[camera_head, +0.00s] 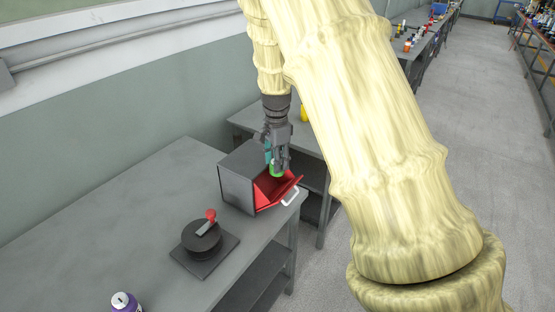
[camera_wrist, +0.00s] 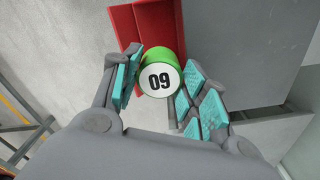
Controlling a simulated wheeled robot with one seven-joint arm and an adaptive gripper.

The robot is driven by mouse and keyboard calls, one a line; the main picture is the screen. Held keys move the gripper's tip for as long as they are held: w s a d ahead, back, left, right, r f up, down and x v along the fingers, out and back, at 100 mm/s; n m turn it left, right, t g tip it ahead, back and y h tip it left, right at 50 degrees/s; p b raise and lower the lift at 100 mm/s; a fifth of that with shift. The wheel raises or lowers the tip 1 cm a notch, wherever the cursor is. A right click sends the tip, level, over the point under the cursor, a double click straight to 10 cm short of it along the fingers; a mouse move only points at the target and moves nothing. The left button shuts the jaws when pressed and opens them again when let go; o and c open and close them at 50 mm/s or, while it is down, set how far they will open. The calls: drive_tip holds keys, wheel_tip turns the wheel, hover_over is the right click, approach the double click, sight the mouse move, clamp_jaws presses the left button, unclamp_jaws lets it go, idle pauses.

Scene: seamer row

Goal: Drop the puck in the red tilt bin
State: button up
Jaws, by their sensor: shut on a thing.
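The puck is green with a white round face marked 09. In the wrist view the puck (camera_wrist: 158,77) sits between the teal pads of my gripper (camera_wrist: 157,92), which is shut on it. In the head view my gripper (camera_head: 276,168) points down over the open mouth of the red tilt bin, and a bit of the green puck (camera_head: 275,172) shows at its tips. The bin is a grey box with a red tilted-out front (camera_head: 277,190) and a pale handle. The red front also shows behind the puck in the wrist view (camera_wrist: 125,28). The bin's inside is partly hidden.
The bin stands at the right end of a grey table (camera_head: 130,220). A black turntable-like device with a red-knobbed lever (camera_head: 203,240) stands in front of it. A purple bottle (camera_head: 125,303) is at the near edge. Another table with a yellow item (camera_head: 304,114) is behind.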

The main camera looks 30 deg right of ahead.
drive_tip(key=o, duration=1.1)
drive_tip(key=shift+s+r, duration=0.25)
drive_tip(key=shift+s, duration=0.1)
drive_tip(key=shift+w+f, duration=0.1)
drive_tip(key=shift+w, duration=0.1)
drive_tip(key=shift+s+r, duration=0.1)
drive_tip(key=shift+r, duration=0.45)
wheel_tip(320, 180, up, 11)
drive_tip(key=shift+f, duration=0.1)
